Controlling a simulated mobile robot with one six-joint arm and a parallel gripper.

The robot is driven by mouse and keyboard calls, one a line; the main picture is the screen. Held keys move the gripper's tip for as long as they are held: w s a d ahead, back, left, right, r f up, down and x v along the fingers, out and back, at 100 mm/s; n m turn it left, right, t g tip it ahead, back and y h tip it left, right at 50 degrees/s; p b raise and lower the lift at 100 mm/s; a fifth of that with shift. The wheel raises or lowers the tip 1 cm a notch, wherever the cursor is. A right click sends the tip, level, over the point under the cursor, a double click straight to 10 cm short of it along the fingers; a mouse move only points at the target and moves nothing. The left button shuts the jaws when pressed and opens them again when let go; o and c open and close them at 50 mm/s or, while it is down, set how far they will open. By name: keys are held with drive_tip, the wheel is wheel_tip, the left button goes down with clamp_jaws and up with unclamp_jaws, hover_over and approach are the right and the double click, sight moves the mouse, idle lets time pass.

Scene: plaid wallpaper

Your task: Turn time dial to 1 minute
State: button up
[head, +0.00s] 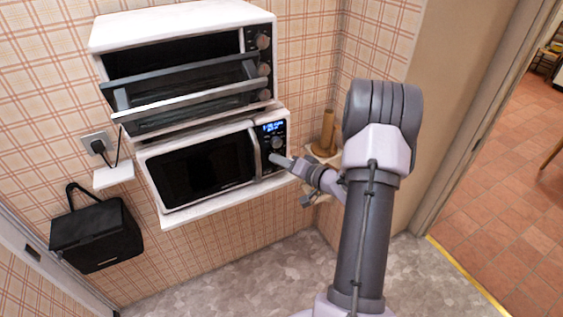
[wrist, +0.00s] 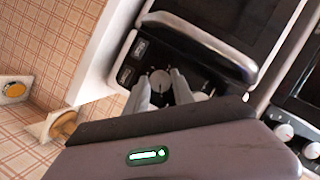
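The white microwave (head: 205,168) has a black control panel with a lit blue display (head: 272,128) and an upper dial (head: 276,142). A lower dial (wrist: 160,80) shows in the wrist view between my gripper's fingers; in the head view my gripper covers that spot. My gripper (wrist: 161,76) has its two fingers apart, one on each side of this dial. I cannot tell whether they touch it. In the head view my gripper (head: 274,158) is at the lower panel. Dial markings are too small to read.
A toaster oven (head: 182,22) with its door lowered partway stands on top of the microwave. The microwave handle (wrist: 197,45) is close beside my fingers. A wooden roll holder (head: 327,132) stands to the right. A black box (head: 97,236) hangs at lower left.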

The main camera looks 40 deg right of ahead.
drive_tip(key=o, duration=0.4)
drive_tip(key=p+v, duration=0.2)
drive_tip(key=v, duration=1.5)
drive_tip(key=shift+s+p, duration=0.2)
drive_tip(key=shift+p, duration=0.1)
drive_tip(key=shift+w, duration=0.1)
